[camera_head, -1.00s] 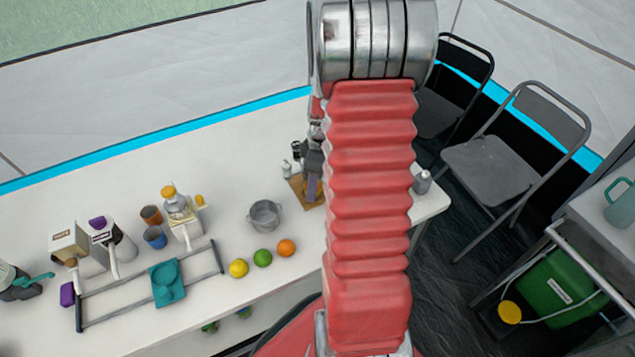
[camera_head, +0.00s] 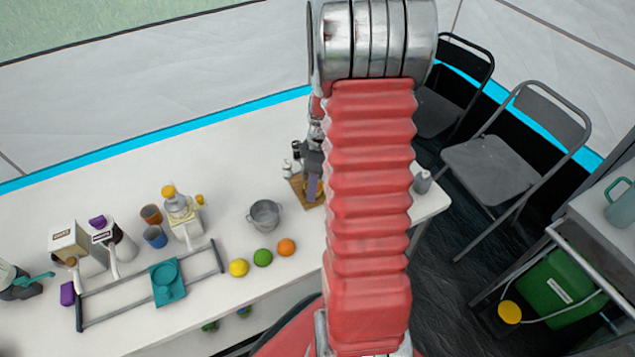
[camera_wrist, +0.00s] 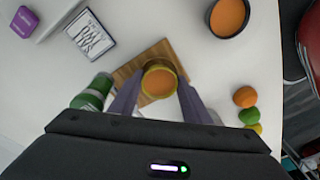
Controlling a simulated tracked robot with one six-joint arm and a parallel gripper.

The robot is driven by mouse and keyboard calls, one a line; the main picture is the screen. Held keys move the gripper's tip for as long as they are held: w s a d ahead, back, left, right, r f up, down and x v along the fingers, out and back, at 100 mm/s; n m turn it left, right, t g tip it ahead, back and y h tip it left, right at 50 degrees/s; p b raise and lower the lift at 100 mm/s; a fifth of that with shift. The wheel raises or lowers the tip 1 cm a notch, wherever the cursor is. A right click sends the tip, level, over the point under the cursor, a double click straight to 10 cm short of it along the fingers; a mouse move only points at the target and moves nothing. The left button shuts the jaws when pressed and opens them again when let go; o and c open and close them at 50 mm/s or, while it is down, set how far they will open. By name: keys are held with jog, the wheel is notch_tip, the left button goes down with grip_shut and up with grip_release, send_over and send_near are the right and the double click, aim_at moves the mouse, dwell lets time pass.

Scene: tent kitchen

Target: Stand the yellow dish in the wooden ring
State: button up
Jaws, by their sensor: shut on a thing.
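My gripper (camera_wrist: 160,84) is shut on the yellow dish (camera_wrist: 146,83), one finger on each side of it. The dish has a yellow rim and an orange inside in the wrist view. It is over a flat wooden piece (camera_wrist: 152,53), which shows around it; whether it touches the wood I cannot tell. No ring opening is visible, as the dish and fingers cover the middle. In the head view my gripper (camera_head: 313,180) is partly behind my arm, over the wooden piece (camera_head: 296,191).
A green jar (camera_wrist: 92,92) stands close left of the wood in the wrist view, a printed card (camera_wrist: 91,34) beyond it. A metal pot (camera_head: 264,215), an orange (camera_head: 286,247), a lime (camera_head: 263,258) and a lemon (camera_head: 239,268) are nearby.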

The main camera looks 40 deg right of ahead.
jog(key=shift+r, duration=0.8)
jog(key=shift+f, duration=0.85)
dwell(1.1)
jog(key=shift+r, duration=0.85)
jog(key=shift+f, duration=0.85)
dwell(1.1)
jog(key=o, duration=0.5)
jog(key=shift+o, duration=0.2)
jog(key=shift+d+r, duration=0.15)
jog(key=shift+r, duration=0.9)
jog(key=shift+d+r, duration=0.1)
jog(key=shift+r, duration=0.9)
notch_tip(320, 180, up, 7)
jog(key=shift+s+d, duration=0.2)
jog(key=shift+d, duration=0.15)
